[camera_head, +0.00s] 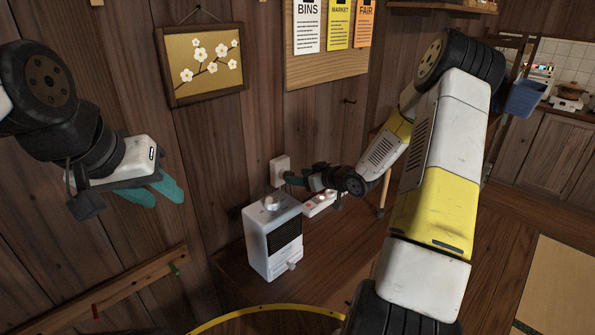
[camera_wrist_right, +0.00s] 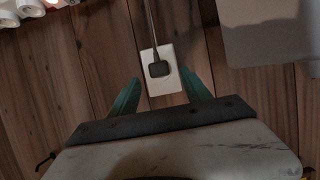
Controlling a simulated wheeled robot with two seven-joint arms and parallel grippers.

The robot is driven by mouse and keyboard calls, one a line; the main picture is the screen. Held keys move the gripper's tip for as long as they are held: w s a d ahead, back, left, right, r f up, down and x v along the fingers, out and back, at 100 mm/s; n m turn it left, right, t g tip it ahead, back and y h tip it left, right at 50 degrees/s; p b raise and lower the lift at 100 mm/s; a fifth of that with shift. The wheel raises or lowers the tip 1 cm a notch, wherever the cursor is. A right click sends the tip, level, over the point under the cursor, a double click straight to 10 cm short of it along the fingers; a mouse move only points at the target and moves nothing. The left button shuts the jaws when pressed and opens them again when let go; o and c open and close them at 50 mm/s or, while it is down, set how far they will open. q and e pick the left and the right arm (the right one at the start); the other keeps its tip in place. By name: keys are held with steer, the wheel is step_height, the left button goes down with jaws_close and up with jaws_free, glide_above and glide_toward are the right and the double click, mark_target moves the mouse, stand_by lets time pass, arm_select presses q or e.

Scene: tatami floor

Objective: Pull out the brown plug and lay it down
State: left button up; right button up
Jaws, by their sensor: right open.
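The plug (camera_wrist_right: 158,69), dark with a brown cord, sits in a white wall outlet (camera_wrist_right: 167,85) in the right wrist view. The outlet also shows in the head view (camera_head: 279,168), low on the wooden wall. My right gripper (camera_wrist_right: 160,88) is open. In the right wrist view its teal fingers stand on either side of the outlet plate, apart from the plug. In the head view my right gripper (camera_head: 291,180) is close to the outlet and hides the plug. My left gripper (camera_head: 165,203) hangs at the left, empty, its teal fingers parted.
A white heater-like box (camera_head: 258,250) stands on the wooden surface just below the outlet. A white power strip (camera_head: 318,203) lies to its right. A framed flower picture (camera_head: 205,62) hangs above.

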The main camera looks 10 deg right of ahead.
steer(key=x, duration=0.3)
steer(key=shift+w+a+f, duration=0.1)
steer(key=shift+w+f, duration=0.05)
jaws_close()
stand_by(0.3)
steer(key=shift+s+d, duration=0.55)
steer(key=shift+s, duration=0.25)
steer(key=shift+s+d, duration=0.55)
steer(key=shift+s, duration=0.25)
steer(key=shift+s+d, duration=0.55)
steer(key=shift+s, duration=0.25)
steer(key=shift+s, duration=0.1)
